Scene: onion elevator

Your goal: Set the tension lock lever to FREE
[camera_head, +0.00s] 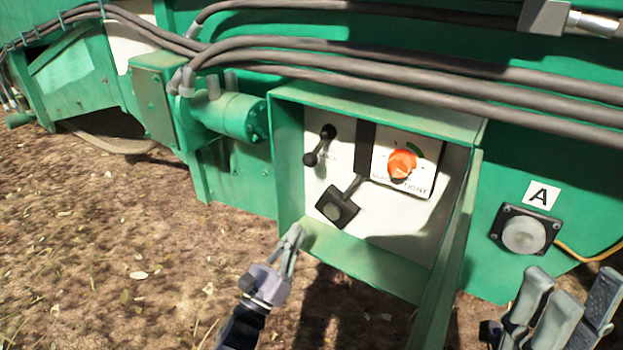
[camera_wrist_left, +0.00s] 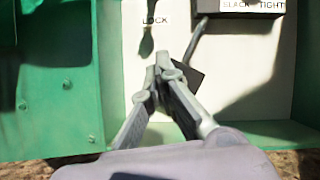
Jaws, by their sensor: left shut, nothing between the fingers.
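A small black lever (camera_head: 320,146) with a knob at each end sits on the white panel at the left inside the open green box. Its lower end hangs down and to the left. In the left wrist view a dark lever (camera_wrist_left: 147,40) shows by the word LOCK, partly cut off at the top. My left gripper (camera_head: 295,232) is shut and empty, in front of the box's lower left edge, below the lever and apart from it. Its closed fingertips also show in the left wrist view (camera_wrist_left: 160,68). My right gripper (camera_head: 565,290) is open and empty at the lower right.
A second lever with a square black handle (camera_head: 338,206) stands close by, right of the lock lever. A gauge with an orange knob (camera_head: 402,163) is at its upper right. The box's green side wall (camera_head: 450,250) bounds the right. Thick hoses (camera_head: 400,75) run above.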

